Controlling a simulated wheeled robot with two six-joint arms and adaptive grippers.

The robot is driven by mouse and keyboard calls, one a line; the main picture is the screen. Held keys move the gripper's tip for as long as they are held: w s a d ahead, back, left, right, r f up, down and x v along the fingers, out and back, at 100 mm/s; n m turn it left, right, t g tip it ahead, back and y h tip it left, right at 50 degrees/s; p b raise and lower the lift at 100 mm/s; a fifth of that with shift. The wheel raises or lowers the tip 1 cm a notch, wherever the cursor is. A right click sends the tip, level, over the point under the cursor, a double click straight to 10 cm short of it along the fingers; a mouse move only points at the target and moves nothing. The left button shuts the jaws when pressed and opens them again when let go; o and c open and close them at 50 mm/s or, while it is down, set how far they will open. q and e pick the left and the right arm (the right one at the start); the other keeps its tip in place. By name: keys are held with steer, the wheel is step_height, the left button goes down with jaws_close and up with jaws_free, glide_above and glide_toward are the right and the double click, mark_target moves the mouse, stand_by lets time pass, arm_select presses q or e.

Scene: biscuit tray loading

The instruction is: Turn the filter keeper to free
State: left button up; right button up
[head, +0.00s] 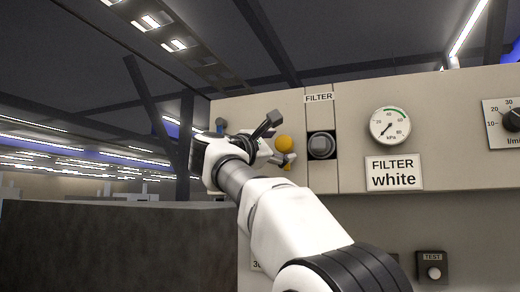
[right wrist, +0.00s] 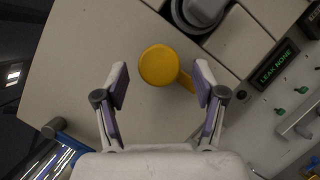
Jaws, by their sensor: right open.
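The yellow keeper (head: 284,143) is a round knob on the beige panel, left of the FILTER slot. In the right wrist view the yellow keeper (right wrist: 158,66) has a short arm pointing to the lower right. My right gripper (head: 280,139) is open in front of it. In the wrist view the fingers of the right gripper (right wrist: 161,84) stand on either side of the keeper, apart from it. The grey filter (head: 321,146) sits in the dark slot beside the keeper; it also shows at the top of the wrist view (right wrist: 203,10). My left gripper is not in view.
A pressure gauge (head: 390,127) and a "FILTER white" sign (head: 393,173) are right of the slot. A flow dial (head: 511,119) is at the far right. A TEST button (head: 433,272) is below. A green display (right wrist: 273,65) reads "LEAK NONE".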

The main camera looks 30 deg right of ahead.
steer(key=v, duration=0.9)
steer(key=shift+s+a, duration=0.15)
